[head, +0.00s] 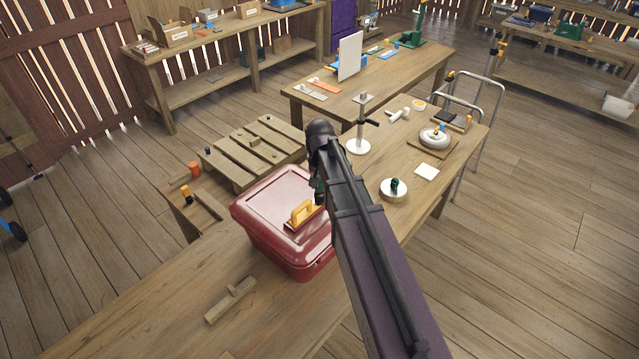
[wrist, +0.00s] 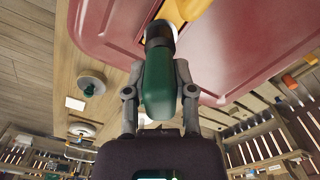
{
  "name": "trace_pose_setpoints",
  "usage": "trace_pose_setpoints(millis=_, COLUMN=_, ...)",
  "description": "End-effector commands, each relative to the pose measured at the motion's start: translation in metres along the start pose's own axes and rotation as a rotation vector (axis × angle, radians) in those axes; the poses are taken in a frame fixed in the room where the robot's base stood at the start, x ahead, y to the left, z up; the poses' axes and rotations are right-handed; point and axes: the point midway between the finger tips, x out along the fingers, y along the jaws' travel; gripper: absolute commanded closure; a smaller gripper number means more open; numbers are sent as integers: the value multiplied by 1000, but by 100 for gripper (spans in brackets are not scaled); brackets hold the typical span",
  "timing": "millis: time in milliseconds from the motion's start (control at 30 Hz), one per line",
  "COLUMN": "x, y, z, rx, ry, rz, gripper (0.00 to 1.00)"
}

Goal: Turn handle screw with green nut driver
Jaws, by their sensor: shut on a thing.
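A red lidded bin (head: 270,208) stands on the wooden bench with a yellow handle (head: 302,212) on its lid. The lid (wrist: 235,50) and part of the yellow handle (wrist: 185,8) also show in the wrist view. My gripper (wrist: 159,68) is shut on the green nut driver (wrist: 159,88), with a finger on each side of its grip. The driver's dark collar (wrist: 160,35) points at the handle's base. I cannot tell whether its tip touches a screw; the screw is hidden. In the head view my arm mostly hides the driver.
A round pale piece with a dark green knob (head: 393,189) sits right of my arm. A metal stand (head: 359,140) is behind it. A wooden piece (head: 231,299) lies in front of the bin. A slatted wooden top (head: 245,150) is behind left. The front bench is mostly clear.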

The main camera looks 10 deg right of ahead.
Motion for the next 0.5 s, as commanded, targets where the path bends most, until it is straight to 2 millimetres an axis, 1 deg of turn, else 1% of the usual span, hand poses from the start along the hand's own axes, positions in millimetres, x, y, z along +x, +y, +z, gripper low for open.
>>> trace_pose_setpoints(millis=233, x=4, y=0, z=0, rx=0, ry=0, rz=0, gripper=100)
trace_pose_setpoints(millis=367, x=3, y=0, z=0, rx=5, ry=0, rz=0, gripper=100)
trace_pose_setpoints(millis=500, x=3, y=0, z=0, rx=51, ry=0, rz=0, gripper=100)
